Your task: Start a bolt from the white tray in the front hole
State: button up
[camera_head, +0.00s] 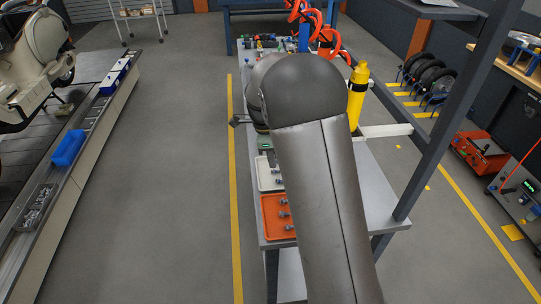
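The white tray (262,185) lies on the grey bench, partly hidden behind my arm. Small grey-green pieces lie at its right side, too small to tell if they are bolts. I cannot make out the front hole. My arm covers the middle of the view. A small dark part juts out left of it above the bench, perhaps part of my gripper. The fingers cannot be made out, nor whether they hold anything.
An orange tray (270,226) with several bolt-like pieces lies in front of the white tray. A blue bin (68,148) and a grey parts tray (37,207) sit on the conveyor's edge. A yellow cylinder (357,95) and grey post (440,135) stand right. The floor between conveyor and bench is clear.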

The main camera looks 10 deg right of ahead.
aim_at(277, 180)
jog(key=shift+s+d+f+b, duration=0.1)
jog(key=shift+d+f+b, duration=0.1)
jog(key=shift+f+b, duration=1.05)
jog(key=shift+s+d+f+b, duration=0.1)
jog(key=shift+d+f+b, duration=0.15)
jog(key=shift+f+b, duration=0.95)
jog(key=shift+s+d+f+b, duration=0.15)
jog(key=shift+f+b, duration=0.35)
jog(key=shift+f, duration=1.45)
jog(key=shift+w, duration=0.1)
grip_shut()
jog(key=shift+r, duration=0.15)
jog(key=shift+r+p, duration=1.6)
jog(key=shift+r, duration=0.8)
